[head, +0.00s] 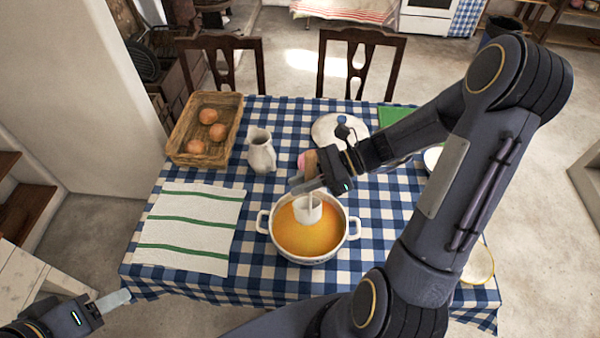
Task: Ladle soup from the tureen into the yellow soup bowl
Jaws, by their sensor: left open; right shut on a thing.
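The white tureen (311,261) stands near the middle of the table, with orange soup in it. My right gripper (307,184) is above the tureen, shut on the handle of the white ladle (308,210). The ladle's cup is inside the tureen at the soup; how deep it sits is hard to tell. A pale yellow bowl (479,265) shows at the table's right side, partly hidden by my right arm. My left gripper (115,300) is open and empty at the lower left, off the table's corner.
A striped cloth (191,218) lies left of the tureen. A white jug (261,152), a basket (179,158) with round brown items, and a white round plate or lid (330,126) stand behind. My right arm covers much of the table's right side.

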